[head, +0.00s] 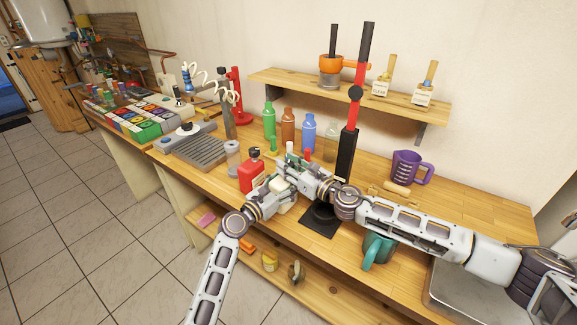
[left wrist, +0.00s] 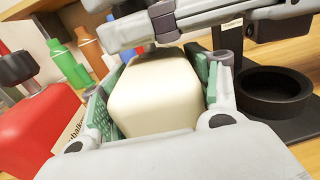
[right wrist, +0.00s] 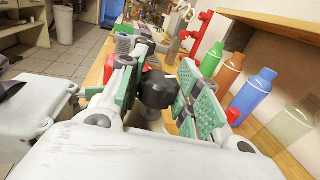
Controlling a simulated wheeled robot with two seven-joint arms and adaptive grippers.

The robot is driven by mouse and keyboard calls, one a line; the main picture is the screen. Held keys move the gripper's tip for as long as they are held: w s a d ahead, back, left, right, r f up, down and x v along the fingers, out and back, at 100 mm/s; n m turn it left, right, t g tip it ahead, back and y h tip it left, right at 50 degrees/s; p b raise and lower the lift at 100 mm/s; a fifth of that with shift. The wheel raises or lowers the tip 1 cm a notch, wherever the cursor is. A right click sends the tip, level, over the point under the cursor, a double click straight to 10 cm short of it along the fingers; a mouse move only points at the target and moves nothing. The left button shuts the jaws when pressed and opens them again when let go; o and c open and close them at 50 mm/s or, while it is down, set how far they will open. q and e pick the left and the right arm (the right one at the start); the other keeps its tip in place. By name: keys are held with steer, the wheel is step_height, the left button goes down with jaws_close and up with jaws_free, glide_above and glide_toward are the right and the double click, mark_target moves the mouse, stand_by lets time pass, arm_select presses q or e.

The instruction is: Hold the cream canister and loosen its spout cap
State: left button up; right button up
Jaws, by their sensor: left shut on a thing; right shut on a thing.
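The cream canister (left wrist: 155,95) stands upright between the green-padded fingers of my left gripper (left wrist: 160,88), which is shut on its body. In the head view its cream side (head: 284,202) shows only partly behind my arms. My right gripper (right wrist: 160,85) is shut on the black spout cap (right wrist: 158,90), which sits between its green pads. In the left wrist view my right gripper lies across the canister's top and hides most of the cap. The cap's seating on the spout is hidden.
A red canister (head: 250,174) with a black cap stands close left of the grippers. Several bottles, including a green one (head: 269,118), line up behind. A black stand (head: 320,221) with a round cup is close right, with a tall red-and-black lever (head: 355,95). A purple jug (head: 406,167) stands farther right.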

steer(key=shift+s+a+r+n+g+y, duration=0.1)
steer(key=shift+n+g+y, duration=0.4)
steer(key=shift+g+y, duration=0.2)
steer(key=o, duration=1.1)
steer(key=shift+c, duration=0.2)
steer(key=shift+v, duration=0.8)
steer(key=v, duration=1)
steer(key=shift+s, duration=0.2)
